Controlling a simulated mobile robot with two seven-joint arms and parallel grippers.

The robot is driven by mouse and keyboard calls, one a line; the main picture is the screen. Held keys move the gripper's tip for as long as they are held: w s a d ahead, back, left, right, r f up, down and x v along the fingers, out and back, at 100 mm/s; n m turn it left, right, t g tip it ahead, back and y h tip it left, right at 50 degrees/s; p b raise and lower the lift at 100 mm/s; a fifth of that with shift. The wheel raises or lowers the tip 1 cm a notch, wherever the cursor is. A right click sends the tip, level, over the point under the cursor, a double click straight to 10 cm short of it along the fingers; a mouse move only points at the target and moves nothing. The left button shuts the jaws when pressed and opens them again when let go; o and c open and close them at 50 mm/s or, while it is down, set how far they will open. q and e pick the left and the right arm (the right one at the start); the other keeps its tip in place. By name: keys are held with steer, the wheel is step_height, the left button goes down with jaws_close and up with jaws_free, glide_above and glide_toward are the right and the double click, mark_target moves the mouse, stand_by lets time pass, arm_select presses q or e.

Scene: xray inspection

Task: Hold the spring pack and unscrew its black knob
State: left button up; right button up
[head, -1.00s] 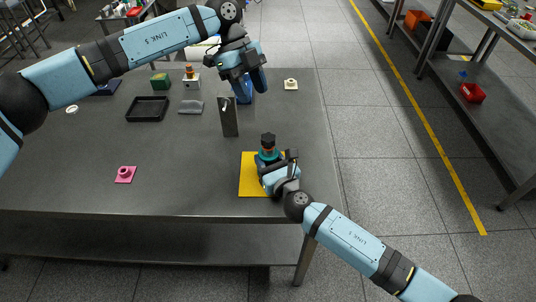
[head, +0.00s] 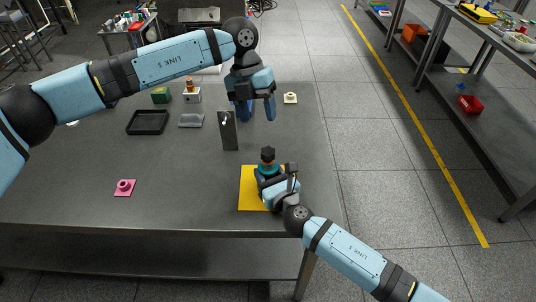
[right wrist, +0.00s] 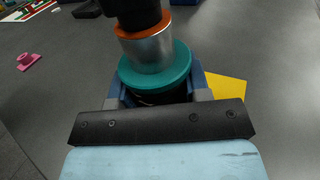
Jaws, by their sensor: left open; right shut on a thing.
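The spring pack stands upright at the yellow mat (head: 248,190) near the table's right front. Its black knob (head: 268,154) is on top. In the right wrist view the pack shows a teal disc (right wrist: 155,72), a silver cylinder (right wrist: 146,48), an orange ring (right wrist: 142,28) and the lower part of the black knob (right wrist: 135,8). My right gripper (head: 268,178) is shut around the pack's lower part, below the teal disc. My left gripper (head: 257,108) is open and empty, pointing down over the table's back, behind the pack and apart from it.
A dark upright plate (head: 228,131) stands between my left gripper and the pack. A black tray (head: 148,122), a grey block (head: 191,120), a green block (head: 160,95), a small orange-topped item (head: 191,92), a cream piece (head: 290,98) and a pink piece (head: 124,187) lie around. The table's middle left is clear.

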mark_target(268, 151)
arm_select(q)
steer(key=m, duration=0.4)
steer(key=s+d+m+t+y, duration=0.1)
steer(key=m, duration=0.3)
steer(key=f+m, duration=0.1)
steer(key=m, duration=0.3)
steer(key=shift+s+d, duration=0.2)
steer(key=m, duration=0.3)
steer(key=m+t, duration=0.1)
steer(key=m, duration=0.1)
steer(key=shift+s+d+y, duration=0.25)
steer(key=shift+y, duration=0.15)
steer(key=m, duration=0.5)
steer(key=shift+s+d+f+t, duration=0.1)
steer(key=shift+s+d+t, duration=0.15)
steer(key=shift+t, duration=0.15)
steer(key=shift+f, duration=3.05)
steer(key=shift+m, duration=0.3)
